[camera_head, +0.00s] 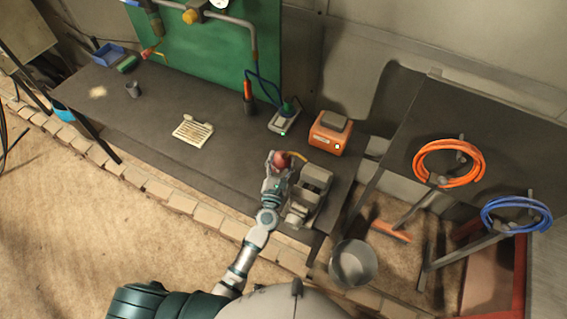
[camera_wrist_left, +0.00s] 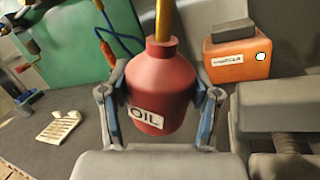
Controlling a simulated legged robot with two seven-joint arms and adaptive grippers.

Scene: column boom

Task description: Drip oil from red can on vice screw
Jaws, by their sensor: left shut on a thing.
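The red oil can (camera_wrist_left: 165,82) has a white OIL label and a brass spout rising from its top. My left gripper (camera_head: 279,165) is shut on the can, with one finger on each side of it in the left wrist view (camera_wrist_left: 160,115). In the head view the can (camera_head: 282,160) is upright or nearly so, and its thin spout points right, over the grey vice (camera_head: 310,185). The vice also shows at the right of the left wrist view (camera_wrist_left: 265,108). I cannot make out the spout tip, any drop of oil or the screw clearly. My right gripper is not in view.
An orange box (camera_head: 329,138) with a grey top stands behind the vice. A small device with a green part (camera_head: 286,118), a cream slotted tray (camera_head: 192,131) and a grey cup (camera_head: 132,90) are on the dark bench. A bucket (camera_head: 353,264) stands on the floor.

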